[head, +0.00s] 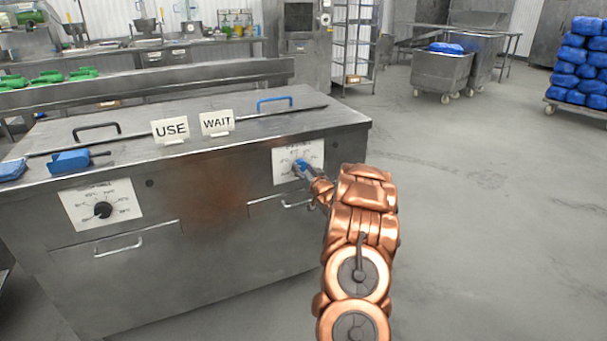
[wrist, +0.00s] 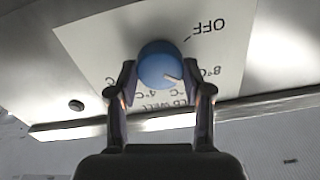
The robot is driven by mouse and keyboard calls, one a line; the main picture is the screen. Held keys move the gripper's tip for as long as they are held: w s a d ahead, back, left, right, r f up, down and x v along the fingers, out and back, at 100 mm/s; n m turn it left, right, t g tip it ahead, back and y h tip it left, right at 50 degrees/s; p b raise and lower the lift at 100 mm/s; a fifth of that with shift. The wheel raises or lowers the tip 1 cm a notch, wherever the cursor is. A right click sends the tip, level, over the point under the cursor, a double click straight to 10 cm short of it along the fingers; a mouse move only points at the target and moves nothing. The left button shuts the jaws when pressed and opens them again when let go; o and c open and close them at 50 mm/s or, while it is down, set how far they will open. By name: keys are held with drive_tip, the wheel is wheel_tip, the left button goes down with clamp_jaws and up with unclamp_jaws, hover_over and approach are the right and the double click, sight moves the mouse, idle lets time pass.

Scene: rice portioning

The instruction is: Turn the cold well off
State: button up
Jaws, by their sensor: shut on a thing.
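The cold well's blue round knob (wrist: 158,62) sits on a white dial plate (wrist: 105,38) in the wrist view. The plate reads upside down, with OFF at the upper right and temperature marks below. The knob's white pointer line is toward the lower right, away from OFF. My gripper (wrist: 160,88) is shut on the knob, one finger on each side. In the head view the plate (head: 313,150) is on the right part of the steel counter's front (head: 225,228). My gripper (head: 314,181) reaches it from the right and partly hides the knob (head: 300,168).
A second dial with a black knob (head: 103,210) is on the counter's left front. USE (head: 170,130) and WAIT (head: 217,122) signs stand on top, near a blue scoop (head: 72,161). A drawer handle (head: 297,204) is below my gripper.

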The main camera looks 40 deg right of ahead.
drive_tip(key=n, duration=0.1)
drive_tip(key=n+b, duration=0.2)
drive_tip(key=shift+f+n, duration=0.25)
drive_tip(key=shift+n, duration=0.15)
drive_tip(key=n+b, duration=0.4)
drive_tip(key=shift+n, duration=0.3)
drive_tip(key=n+b, duration=0.2)
drive_tip(key=b, duration=0.1)
drive_tip(key=shift+n, duration=0.3)
drive_tip(key=shift+r+n+b, duration=0.2)
drive_tip(key=shift+n+b, duration=1.15)
drive_tip(key=shift+n, duration=0.15)
drive_tip(key=shift+r, duration=0.1)
drive_tip(key=o, duration=1.2)
drive_tip(key=shift+v, duration=6)
